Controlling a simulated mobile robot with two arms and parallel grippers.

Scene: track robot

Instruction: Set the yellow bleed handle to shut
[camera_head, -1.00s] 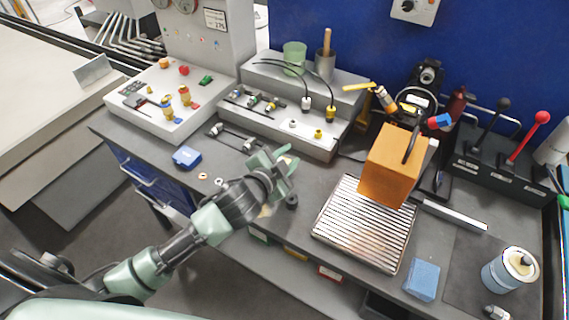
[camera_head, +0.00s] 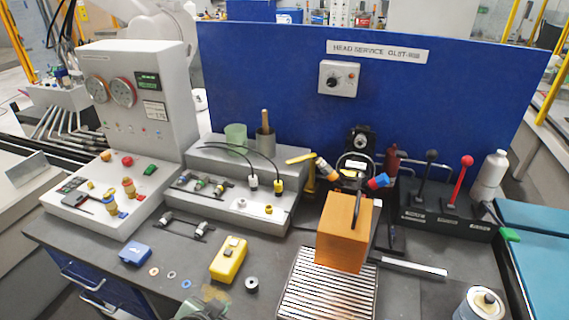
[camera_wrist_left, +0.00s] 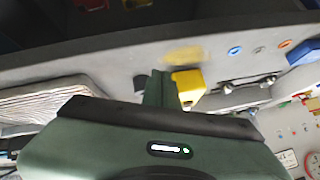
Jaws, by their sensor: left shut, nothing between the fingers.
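The yellow bleed handle (camera_head: 300,158) is a short flat lever on the fixture behind the orange block (camera_head: 342,232). It points left, roughly level, and its pivot end is close to an orange-and-white fitting (camera_head: 325,168). My left gripper (camera_head: 205,308) shows only partly at the bottom edge of the head view, well in front of and below the handle. In the left wrist view its green fingers (camera_wrist_left: 158,90) are together and empty, beside a yellow box (camera_wrist_left: 188,84). The handle cannot be made out in the wrist view. My right gripper is not in view.
The yellow box (camera_head: 229,260) and a blue box (camera_head: 135,254) lie on the bench front. A slatted tray (camera_head: 320,290) is in front of the orange block. Black and red levers (camera_head: 462,180) stand right, a grey fitting block (camera_head: 245,195) left. A blue panel (camera_head: 280,75) closes the back.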

